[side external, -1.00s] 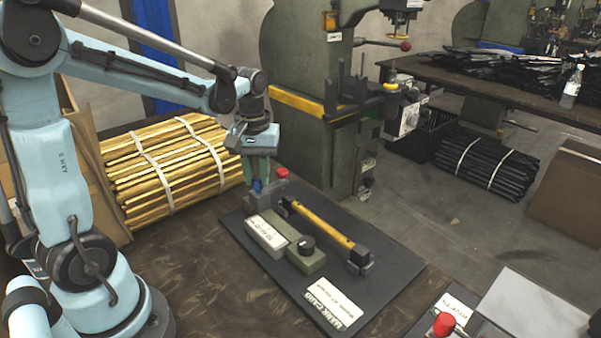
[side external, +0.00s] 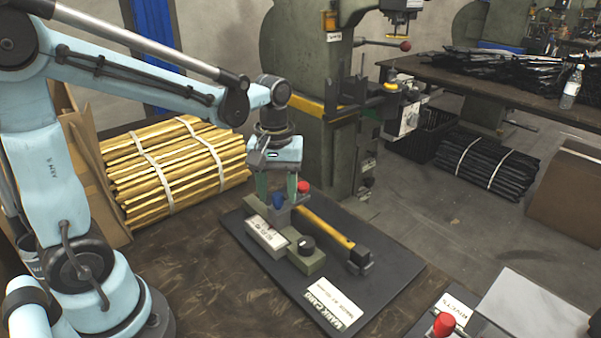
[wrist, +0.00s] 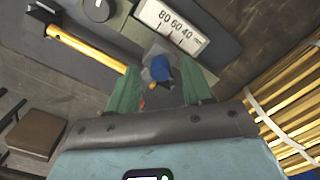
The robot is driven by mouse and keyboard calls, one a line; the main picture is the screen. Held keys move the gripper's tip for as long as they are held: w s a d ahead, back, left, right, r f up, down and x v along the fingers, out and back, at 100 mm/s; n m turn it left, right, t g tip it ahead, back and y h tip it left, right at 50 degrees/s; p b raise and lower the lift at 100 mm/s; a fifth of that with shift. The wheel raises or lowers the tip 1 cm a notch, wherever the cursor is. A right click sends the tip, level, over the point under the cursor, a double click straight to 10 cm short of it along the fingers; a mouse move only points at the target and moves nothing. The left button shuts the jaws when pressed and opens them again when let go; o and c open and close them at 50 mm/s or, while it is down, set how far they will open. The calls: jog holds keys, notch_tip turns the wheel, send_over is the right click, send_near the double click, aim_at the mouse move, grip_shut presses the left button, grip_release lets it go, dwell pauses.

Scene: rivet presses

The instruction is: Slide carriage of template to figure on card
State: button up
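My gripper (side external: 277,190) is over the carriage. In the wrist view its two green fingers (wrist: 161,80) stand on either side of the blue knob (wrist: 161,69), with a gap on both sides. The pointer's exact reading is too small to tell.
A red knob (side external: 303,187) stands just beside my fingers. A black round knob (side external: 307,244) sits on the green block at the near end. A white label (side external: 335,303) lies on the board's front. A green press (side external: 310,90) stands behind; bundled yellow rods (side external: 170,165) lie left.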

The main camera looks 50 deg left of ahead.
jog(key=shift+r, duration=0.1)
notch_tip(320, 180, up, 12)
dwell(0.8)
jog(key=s+d+f+m+t, duration=0.3)
jog(key=s+f+m+t, duration=0.2)
jog(key=f+m+t, duration=0.2)
jog(key=shift+f+m, duration=0.9)
jog(key=shift+m, duration=0.1)
jog(key=shift+d, duration=0.1)
dwell(0.7)
